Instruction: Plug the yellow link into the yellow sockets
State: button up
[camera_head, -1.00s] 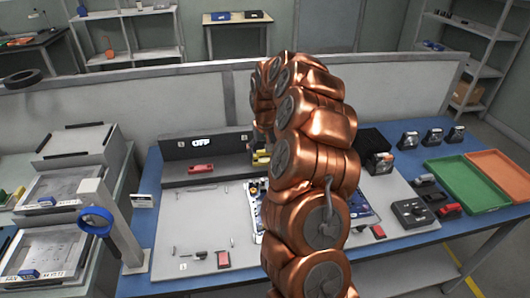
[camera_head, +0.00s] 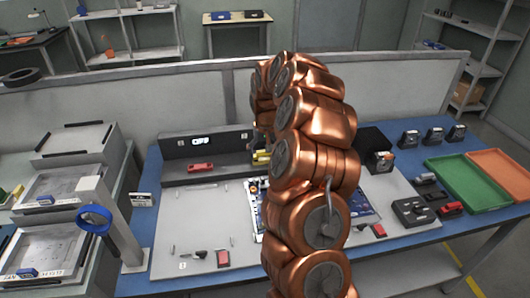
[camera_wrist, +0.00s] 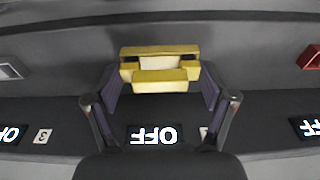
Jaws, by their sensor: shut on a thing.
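Yellow parts (camera_wrist: 160,81) show between my gripper's fingers in the wrist view, at the dark panel. They look like a front block and a longer bar (camera_wrist: 160,50) behind it. I cannot clearly tell the link from the sockets, or whether the link is seated. My gripper (camera_wrist: 160,88) is shut on the yellow link, with a finger at each side. In the head view, yellow parts (camera_head: 261,157) show just left of my copper arm. The arm hides most of my gripper there.
The dark panel (camera_head: 178,148) stands at the back of the blue table, with a red part (camera_head: 200,168) on its ledge. Lit OFF labels (camera_wrist: 154,135) show in the wrist view. A green tray (camera_head: 465,183) and an orange tray (camera_head: 498,172) lie at the right.

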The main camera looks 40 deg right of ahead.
jog(key=shift+f, duration=0.35)
dwell(0.4)
jog(key=o, duration=0.8)
jog(key=shift+o, duration=0.2)
jog(key=shift+r, duration=0.15)
jog(key=shift+r+p, duration=0.3)
jog(key=shift+r, duration=3.1)
